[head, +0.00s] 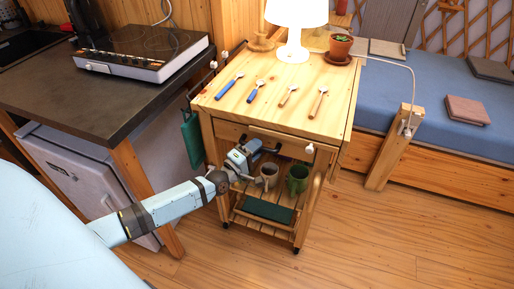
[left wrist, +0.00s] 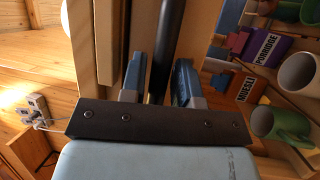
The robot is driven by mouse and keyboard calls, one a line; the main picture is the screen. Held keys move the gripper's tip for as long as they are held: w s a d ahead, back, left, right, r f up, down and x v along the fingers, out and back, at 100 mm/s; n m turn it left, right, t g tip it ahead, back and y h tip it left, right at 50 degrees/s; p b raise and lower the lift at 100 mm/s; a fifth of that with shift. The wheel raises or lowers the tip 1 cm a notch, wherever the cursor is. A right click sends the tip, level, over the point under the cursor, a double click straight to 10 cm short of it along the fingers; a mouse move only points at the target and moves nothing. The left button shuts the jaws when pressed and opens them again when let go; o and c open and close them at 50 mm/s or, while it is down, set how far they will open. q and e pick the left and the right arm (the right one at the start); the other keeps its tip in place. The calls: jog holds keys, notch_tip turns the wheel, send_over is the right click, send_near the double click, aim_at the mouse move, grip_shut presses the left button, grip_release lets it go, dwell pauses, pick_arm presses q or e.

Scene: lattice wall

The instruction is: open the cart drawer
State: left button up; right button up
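The wooden cart (head: 209,140) stands with its drawer front (head: 228,131) facing me, and the drawer looks shut. A dark bar handle (head: 290,142) runs across the drawer front, partly hidden by my gripper. My left gripper (head: 262,146) is at the left part of this handle. In the left wrist view the dark bar (left wrist: 169,40) passes between the two fingers of my left gripper (left wrist: 160,82), with narrow gaps at its sides. The fingers look open around it. My right gripper is not in view.
Mugs (head: 298,178) sit on the shelf below the drawer. A dark counter (head: 90,105) is left, a blue bed (head: 440,100) right. Floor before the cart is clear.

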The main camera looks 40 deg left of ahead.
pick_arm(q)
jog(key=shift+w, duration=0.4)
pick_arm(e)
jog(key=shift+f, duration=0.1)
pick_arm(q)
grip_shut()
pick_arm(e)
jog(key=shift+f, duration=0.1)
pick_arm(q)
jog(key=shift+s+d, duration=0.1)
jog(key=shift+s+r, duration=0.1)
jog(key=shift+s, duration=0.1)
jog(key=s+d+p, duration=0.3)
jog(key=s+p, duration=0.1)
jog(key=s, duration=1)
jog(key=s+d+p, duration=0.4)
jog(key=s+p, duration=0.1)
jog(key=s, duration=0.9)
jog(key=shift+s, duration=0.2)
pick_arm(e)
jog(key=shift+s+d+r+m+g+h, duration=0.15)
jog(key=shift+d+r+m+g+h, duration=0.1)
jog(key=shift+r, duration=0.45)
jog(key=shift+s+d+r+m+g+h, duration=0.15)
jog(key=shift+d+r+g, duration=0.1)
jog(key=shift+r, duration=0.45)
